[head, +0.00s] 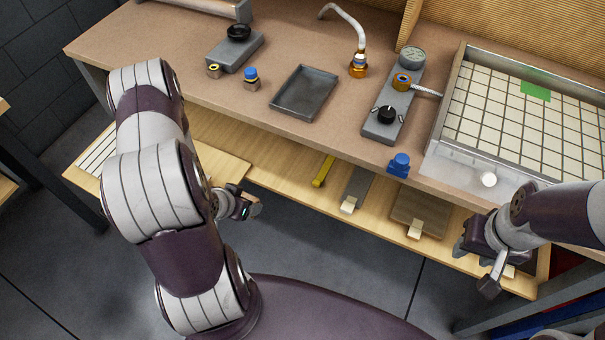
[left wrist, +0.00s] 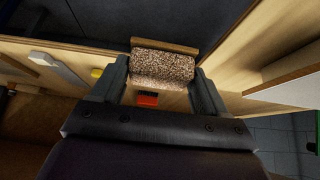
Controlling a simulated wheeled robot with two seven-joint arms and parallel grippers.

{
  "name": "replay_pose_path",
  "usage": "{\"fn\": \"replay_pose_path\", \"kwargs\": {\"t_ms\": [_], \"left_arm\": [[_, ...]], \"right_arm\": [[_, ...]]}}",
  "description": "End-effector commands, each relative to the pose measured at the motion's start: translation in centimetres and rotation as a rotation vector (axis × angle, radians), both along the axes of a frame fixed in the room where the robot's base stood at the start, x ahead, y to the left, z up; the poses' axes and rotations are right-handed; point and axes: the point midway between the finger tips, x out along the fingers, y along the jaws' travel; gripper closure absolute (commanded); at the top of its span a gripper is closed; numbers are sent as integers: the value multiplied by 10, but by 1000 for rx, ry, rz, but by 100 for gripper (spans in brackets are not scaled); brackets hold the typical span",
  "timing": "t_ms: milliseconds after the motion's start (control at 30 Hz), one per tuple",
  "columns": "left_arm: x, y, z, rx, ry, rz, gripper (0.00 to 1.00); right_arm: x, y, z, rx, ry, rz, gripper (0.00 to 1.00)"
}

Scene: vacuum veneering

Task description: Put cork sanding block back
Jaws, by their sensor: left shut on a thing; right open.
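The cork sanding block (left wrist: 162,68) is speckled brown with a light wooden strip along one side. In the left wrist view it sits between the fingers of my left gripper (left wrist: 163,85), which is shut on it. In the head view my left gripper (head: 243,207) is at the front edge of the lower shelf, with a small brown bit of the block (head: 255,208) showing at its tip. The lower shelf (head: 275,165) runs under the bench top. My right gripper (head: 482,268) is open and empty near the shelf's right front.
On the shelf lie a yellow tool (head: 323,171), a grey flat tool (head: 357,187) and a brown board (head: 419,211). The bench top holds a grey tray (head: 304,93), a valve unit (head: 392,110) and a gridded vacuum bed (head: 510,120).

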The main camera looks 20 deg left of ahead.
Motion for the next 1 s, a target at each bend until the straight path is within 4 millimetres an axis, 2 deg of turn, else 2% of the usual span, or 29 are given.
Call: {"fn": "replay_pose_path", "kwargs": {"t_ms": [200,300,400,600,700,767,1000], "left_arm": [[79,-9,1,2,-6,-10,54],[112,-12,1,2,-4,-8,54],[136,-14,1,0,-4,-7,54],[166,-16,2,0,-4,-7,54],[165,-16,-24,-3,1,-3,54],[165,-16,-31,-1,0,-3,54],[165,-16,-34,0,-2,-4,54]], "right_arm": [[0,0,0,0,0,0,57],[0,0,0,0,0,0,57],[0,0,0,0,0,0,57],[0,0,1,0,0,0,57],[0,0,-7,0,0,0,57],[0,0,-8,0,0,0,57],[0,0,-7,0,0,0,57]]}}
